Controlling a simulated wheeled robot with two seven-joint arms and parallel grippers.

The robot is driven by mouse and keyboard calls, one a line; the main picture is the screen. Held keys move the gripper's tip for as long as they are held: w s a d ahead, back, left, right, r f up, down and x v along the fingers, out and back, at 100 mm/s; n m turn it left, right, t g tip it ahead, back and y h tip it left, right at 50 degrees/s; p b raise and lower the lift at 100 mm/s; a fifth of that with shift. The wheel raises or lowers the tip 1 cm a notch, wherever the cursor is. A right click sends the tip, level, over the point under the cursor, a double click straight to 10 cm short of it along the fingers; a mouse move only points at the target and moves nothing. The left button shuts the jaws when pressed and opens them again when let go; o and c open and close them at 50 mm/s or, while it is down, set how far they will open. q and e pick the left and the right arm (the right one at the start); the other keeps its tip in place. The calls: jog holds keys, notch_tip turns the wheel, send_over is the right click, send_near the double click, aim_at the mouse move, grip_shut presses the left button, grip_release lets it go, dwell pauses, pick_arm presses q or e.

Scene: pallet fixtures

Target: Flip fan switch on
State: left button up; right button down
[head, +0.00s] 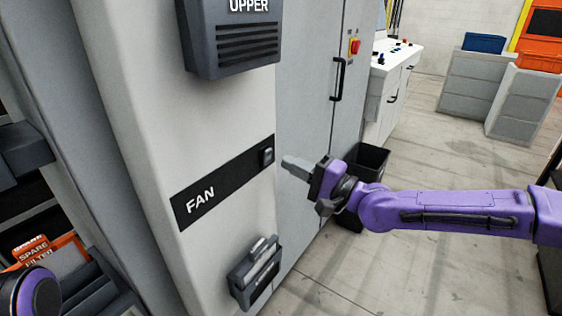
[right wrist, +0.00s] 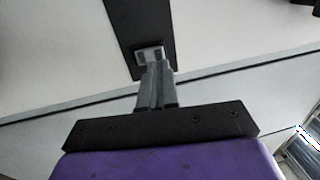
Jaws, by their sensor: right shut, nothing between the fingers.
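The fan switch (head: 267,156) is a small dark rocker at the right end of a black strip labelled FAN (head: 222,184) on the light cabinet side. My right gripper (head: 286,162) is shut and empty, its fingertips just right of the switch in the head view. In the right wrist view the shut fingers (right wrist: 156,68) reach to the lower edge of the switch (right wrist: 150,53), partly covering it. I cannot tell whether they touch it, or which way the rocker is set. My left gripper does not show; only a purple part of my left arm is at the lower left.
A dark vented box labelled UPPER (head: 232,40) is above the strip, and a grey holder (head: 255,272) is below it. A black bin (head: 370,160) stands behind my right arm. An orange spare filter box (head: 40,252) is at lower left. The floor at right is mostly clear.

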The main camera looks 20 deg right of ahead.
aim_at(269, 152)
jog(key=x, duration=0.3)
jog(key=shift+w+a+r, duration=0.1)
jog(key=shift+w+a, duration=0.1)
jog(key=shift+w, duration=0.1)
